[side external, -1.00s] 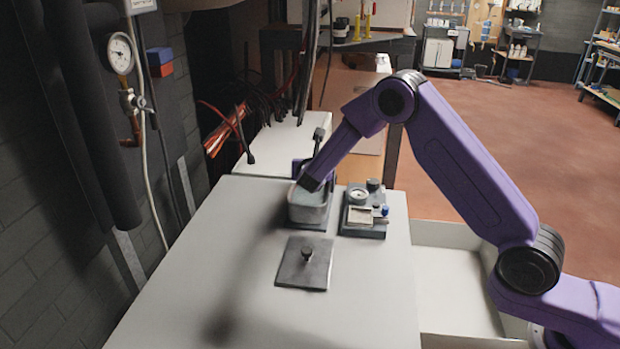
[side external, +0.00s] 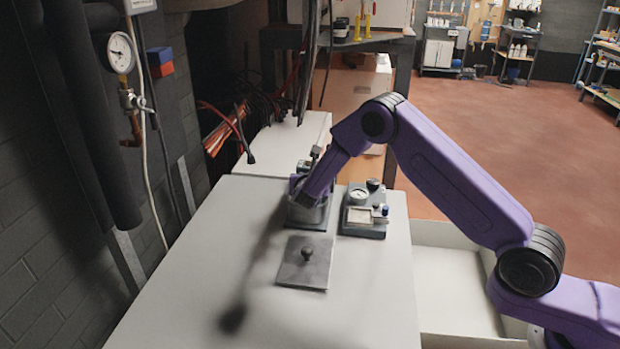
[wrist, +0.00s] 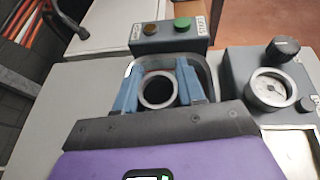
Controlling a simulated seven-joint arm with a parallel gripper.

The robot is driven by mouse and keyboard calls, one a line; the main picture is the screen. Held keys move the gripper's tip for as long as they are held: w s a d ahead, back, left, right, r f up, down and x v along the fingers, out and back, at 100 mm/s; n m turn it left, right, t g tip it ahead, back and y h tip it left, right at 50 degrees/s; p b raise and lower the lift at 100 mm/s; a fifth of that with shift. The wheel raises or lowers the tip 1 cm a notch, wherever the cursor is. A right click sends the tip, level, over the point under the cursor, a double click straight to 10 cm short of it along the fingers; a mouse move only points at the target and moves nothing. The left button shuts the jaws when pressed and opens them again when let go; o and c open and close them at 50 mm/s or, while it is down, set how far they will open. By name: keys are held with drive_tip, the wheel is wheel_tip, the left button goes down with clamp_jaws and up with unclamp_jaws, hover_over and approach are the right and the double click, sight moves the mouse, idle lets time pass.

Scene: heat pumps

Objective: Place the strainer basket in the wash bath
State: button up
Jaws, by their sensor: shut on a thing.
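The wash bath (side external: 307,217) is a grey open metal tank at the back of the bench in the side view. Its rim (wrist: 209,76) shows around my fingers in the wrist view. My gripper (wrist: 160,66) has its two blue fingers over the bath opening, shut on the strainer basket (wrist: 158,107). The basket shows as a dark round opening with a grey rim between the fingers. How deep it sits in the bath, and whether it touches the bottom, cannot be told. In the side view my arm hides the basket.
A flat square lid (side external: 304,263) with a black knob lies in front of the bath. A box with a gauge (side external: 364,209) stands close on its right. A control box with two buttons (wrist: 168,37) is behind the bath. The bench front is clear.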

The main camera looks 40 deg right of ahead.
drive_tip(key=shift+f, duration=0.35)
drive_tip(key=o, duration=1)
drive_tip(key=shift+o, duration=0.2)
drive_tip(key=shift+r, duration=0.6)
drive_tip(key=v, duration=1.2)
drive_tip(key=shift+a, duration=0.1)
drive_tip(key=s+d+r+m+g+y, duration=0.2)
drive_tip(key=s+m, duration=0.3)
drive_tip(key=s, duration=0.9)
drive_tip(key=s+d+r+m+g+y, duration=0.2)
drive_tip(key=s+m+g, duration=0.3)
drive_tip(key=s, duration=0.8)
drive_tip(key=s+d+r+m+g+y, duration=0.2)
drive_tip(key=s+m, duration=0.4)
drive_tip(key=s, duration=0.8)
drive_tip(key=shift+s+d+g+y, duration=0.35)
drive_tip(key=shift+g+y, duration=0.45)
drive_tip(key=shift+y, duration=0.4)
